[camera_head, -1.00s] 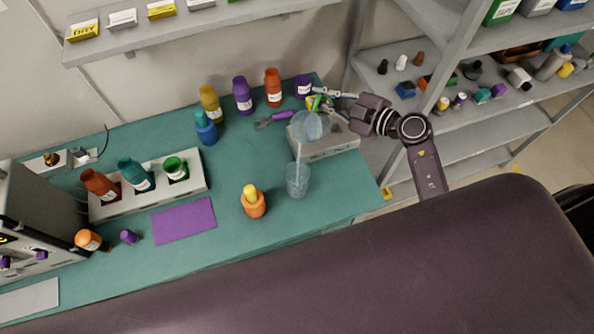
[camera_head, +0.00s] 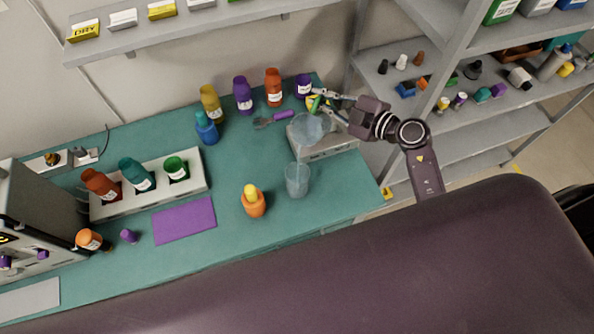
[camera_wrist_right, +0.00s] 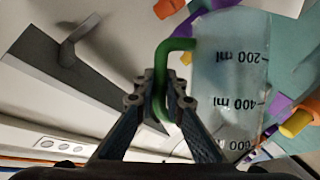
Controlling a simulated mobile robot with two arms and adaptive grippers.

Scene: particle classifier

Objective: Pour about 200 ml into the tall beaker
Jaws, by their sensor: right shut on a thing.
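The tall beaker (camera_head: 297,183) stands upright on the teal bench, clear, with pale bluish contents; its exact level is hard to read. A clear measuring jug (camera_head: 308,130) with a green handle is held above and slightly behind the beaker, apart from it. In the right wrist view the jug (camera_wrist_right: 228,75) shows marks of 200, 400 and 600 ml, and its green handle (camera_wrist_right: 160,80) lies between the fingers. My right gripper (camera_head: 323,102) is shut on that handle; it also shows in the wrist view (camera_wrist_right: 160,103). No stream shows between jug and beaker. My left gripper is out of view.
An orange bottle with a yellow cap (camera_head: 253,203) stands left of the beaker. A grey box device (camera_head: 335,148) is behind it, with several coloured bottles along the wall. A white rack (camera_head: 150,203) and purple mat (camera_head: 184,221) are at left. Grey shelves (camera_head: 470,120) stand at right.

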